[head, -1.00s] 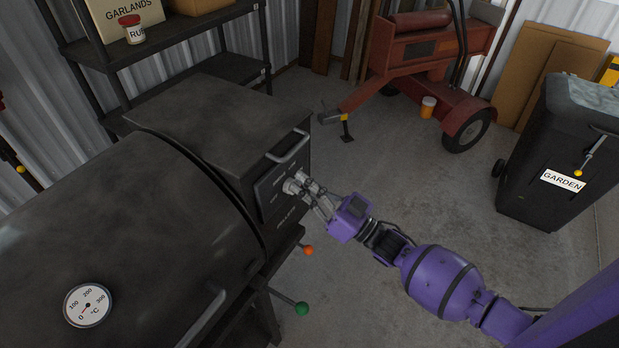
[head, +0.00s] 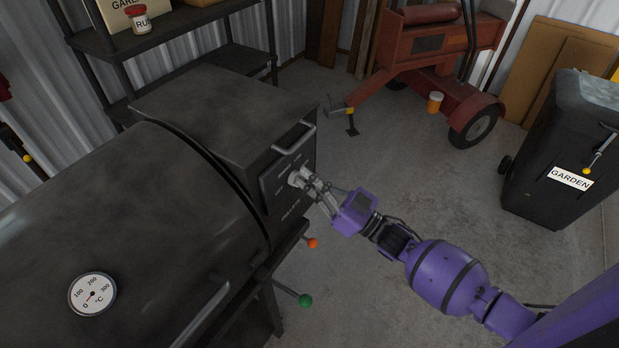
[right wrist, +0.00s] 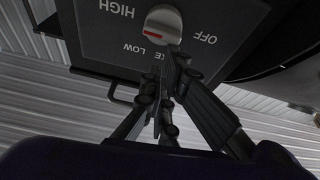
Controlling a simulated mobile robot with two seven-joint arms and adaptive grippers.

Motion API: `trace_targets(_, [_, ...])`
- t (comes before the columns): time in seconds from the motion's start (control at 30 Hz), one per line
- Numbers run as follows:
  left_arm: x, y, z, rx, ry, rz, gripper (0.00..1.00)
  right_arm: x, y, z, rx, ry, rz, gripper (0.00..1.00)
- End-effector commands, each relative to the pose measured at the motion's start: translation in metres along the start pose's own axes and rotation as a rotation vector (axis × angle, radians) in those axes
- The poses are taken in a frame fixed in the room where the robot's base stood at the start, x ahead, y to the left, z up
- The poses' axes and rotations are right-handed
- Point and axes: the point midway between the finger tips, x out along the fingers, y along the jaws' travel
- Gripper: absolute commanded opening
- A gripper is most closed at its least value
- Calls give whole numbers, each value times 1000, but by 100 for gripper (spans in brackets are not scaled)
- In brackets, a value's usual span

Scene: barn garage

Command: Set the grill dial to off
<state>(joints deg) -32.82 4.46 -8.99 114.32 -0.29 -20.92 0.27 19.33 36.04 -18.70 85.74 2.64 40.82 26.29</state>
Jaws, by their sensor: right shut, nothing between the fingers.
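The grill dial (right wrist: 162,24) is a round pale knob with a red mark on the control panel. In the right wrist view, its labels HIGH, LOW and OFF appear upside down. The red mark points down-left, toward LOW, away from OFF at the right. In the head view, the dial (head: 294,179) is partly hidden by my right gripper (head: 305,180). My right gripper (right wrist: 170,58) is shut and empty, its fingertips at the dial's lower edge; I cannot tell whether they touch it. My left gripper is out of view.
The black grill (head: 120,215) fills the left, with a handle (head: 294,138) above the panel. Orange (head: 312,243) and green (head: 305,300) knobs stick out below. A red trailer (head: 430,80) and a garden bin (head: 560,150) stand beyond clear floor.

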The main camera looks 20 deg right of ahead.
Motion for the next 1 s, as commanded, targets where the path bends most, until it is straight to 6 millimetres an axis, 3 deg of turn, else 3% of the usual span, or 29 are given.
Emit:
trace_targets(0.67, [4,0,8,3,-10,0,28,-1,-6,2,-136,0,-49,0])
trace_targets(1.0, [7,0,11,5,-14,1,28,-2,-12,6,-292,-2,-104,0])
